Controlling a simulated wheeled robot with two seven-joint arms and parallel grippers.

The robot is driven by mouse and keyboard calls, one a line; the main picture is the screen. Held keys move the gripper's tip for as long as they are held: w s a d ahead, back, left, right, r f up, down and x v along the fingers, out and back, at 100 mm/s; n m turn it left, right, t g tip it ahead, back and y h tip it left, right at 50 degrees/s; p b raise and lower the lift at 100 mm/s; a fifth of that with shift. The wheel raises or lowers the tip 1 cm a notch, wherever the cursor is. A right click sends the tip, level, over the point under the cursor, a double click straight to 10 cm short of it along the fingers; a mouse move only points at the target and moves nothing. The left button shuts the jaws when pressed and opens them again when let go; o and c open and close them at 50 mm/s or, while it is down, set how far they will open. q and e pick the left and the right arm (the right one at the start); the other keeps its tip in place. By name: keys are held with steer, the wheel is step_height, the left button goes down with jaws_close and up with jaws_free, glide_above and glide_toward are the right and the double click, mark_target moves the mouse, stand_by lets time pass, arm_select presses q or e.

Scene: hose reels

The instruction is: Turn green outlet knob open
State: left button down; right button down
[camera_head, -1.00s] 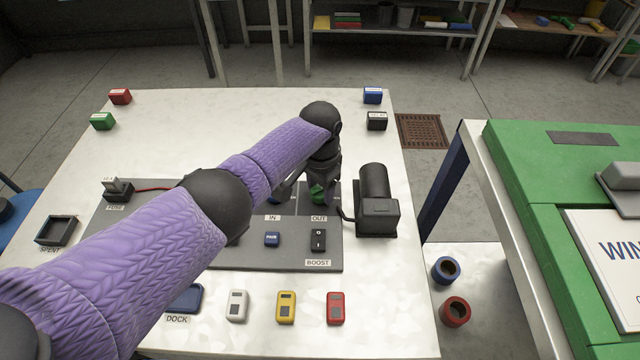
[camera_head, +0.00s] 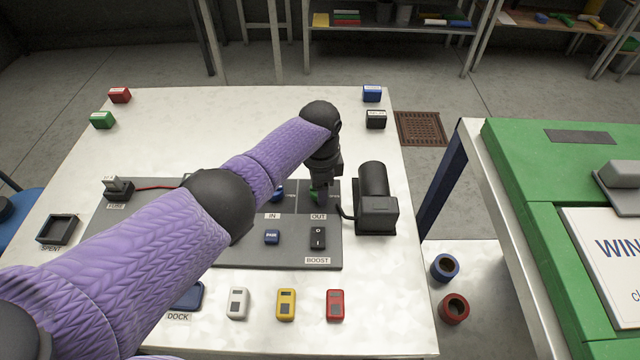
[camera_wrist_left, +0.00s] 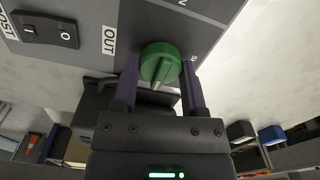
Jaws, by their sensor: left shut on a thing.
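The green outlet knob (camera_head: 314,196) sits above the OUT label on the grey panel (camera_head: 215,256), mostly hidden by my left gripper (camera_head: 320,190) in the head view. In the left wrist view the round green knob (camera_wrist_left: 158,56) lies between the two fingers of my left gripper (camera_wrist_left: 160,74), one on each side, and the gripper is shut on it. A pale pointer line on the knob runs toward the gripper body, slightly slanted. The blue knob (camera_head: 277,193) above the IN label is partly hidden by my left arm. My right gripper is not in view.
A black cylindrical motor unit (camera_head: 376,212) stands close right of the knob. A black BOOST rocker switch (camera_head: 317,238) and a blue button (camera_head: 272,237) lie in front. White, yellow and red (camera_head: 335,306) blocks line the front of the table.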

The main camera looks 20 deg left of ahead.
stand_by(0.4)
arm_select(q)
steer(key=shift+c, duration=0.7)
jaws_free()
step_height(320, 180, up, 10)
steer(key=p, duration=0.5)
